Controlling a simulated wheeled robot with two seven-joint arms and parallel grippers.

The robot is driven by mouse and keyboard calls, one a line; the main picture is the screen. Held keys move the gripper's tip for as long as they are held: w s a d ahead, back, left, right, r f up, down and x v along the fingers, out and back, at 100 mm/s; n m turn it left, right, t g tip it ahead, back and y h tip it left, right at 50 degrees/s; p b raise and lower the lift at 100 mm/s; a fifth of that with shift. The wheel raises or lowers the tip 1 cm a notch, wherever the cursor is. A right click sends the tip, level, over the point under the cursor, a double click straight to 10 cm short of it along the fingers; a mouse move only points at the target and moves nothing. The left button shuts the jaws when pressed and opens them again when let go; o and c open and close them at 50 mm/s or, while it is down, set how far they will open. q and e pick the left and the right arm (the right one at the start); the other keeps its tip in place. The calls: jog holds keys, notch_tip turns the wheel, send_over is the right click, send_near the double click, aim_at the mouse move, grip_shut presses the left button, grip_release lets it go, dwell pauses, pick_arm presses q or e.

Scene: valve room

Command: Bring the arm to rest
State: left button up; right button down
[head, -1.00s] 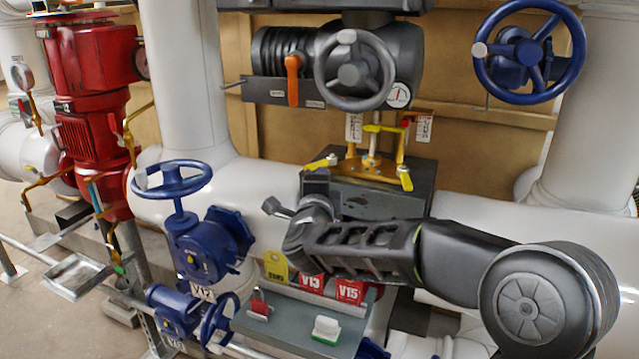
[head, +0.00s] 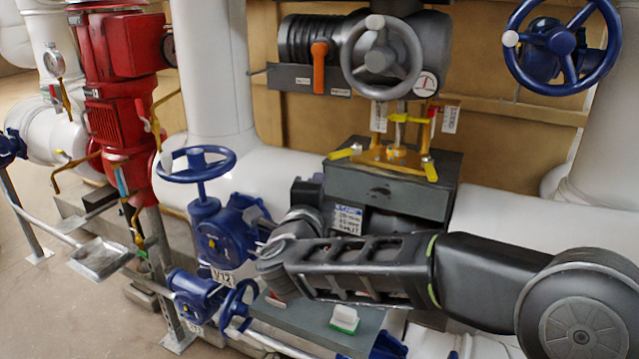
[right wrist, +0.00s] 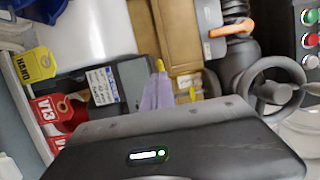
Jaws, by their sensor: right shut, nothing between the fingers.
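My right arm (head: 360,270) reaches in from the lower right of the head view, its forearm lying across the picture in front of the pipes. Its wrist bends up at the left end, in front of the dark grey box. In the right wrist view my right gripper (right wrist: 158,92) shows pale, closed fingers beyond its dark body with a green light. Nothing is held. In the head view the fingertips are hard to make out by the wrist. My left gripper is not in view.
The grey box (head: 390,189) with yellow levers stands behind my wrist. A blue handwheel valve (head: 197,165) is close left. A grey shelf (head: 290,318) carries a green-white block (head: 345,319). Floor is clear at far left.

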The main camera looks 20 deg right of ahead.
jog(key=w+a+f+n+t+y, duration=0.1)
jog(key=w+a+f+n+y, duration=0.1)
jog(key=a+f+n+y, duration=0.65)
jog(key=s+a+f+n+g+y+p, duration=0.1)
jog(key=a+f+n+g, duration=0.15)
jog(key=f, duration=0.35)
jog(key=s+a+f+n+g+y, duration=0.1)
jog(key=s+a+f+n, duration=0.15)
jog(key=f, duration=0.35)
jog(key=s+a+f+n+g+y+p, duration=0.1)
jog(key=a+f+n, duration=0.1)
jog(key=f+n, duration=0.3)
jog(key=s+a+f+n+g+y+p, duration=0.1)
jog(key=s+f+n+g, duration=0.15)
jog(key=s+f, duration=0.5)
jog(key=s+a+f+n+g+y, duration=0.1)
jog(key=s+a+f+g, duration=0.3)
jog(key=f, duration=0.6)
jog(key=s+d+f+g+p, duration=0.1)
jog(key=s+f, duration=0.3)
jog(key=s, duration=0.5)
jog(key=s+d+f+g+p, duration=0.1)
jog(key=s+f+g, duration=0.2)
jog(key=s, duration=0.7)
notch_tip(320, 180, down, 2)
jog(key=shift+s+d+f+g, duration=0.1)
jog(key=shift+s+d+g, duration=0.15)
jog(key=shift+d+g, duration=0.15)
jog(key=shift+d, duration=0.1)
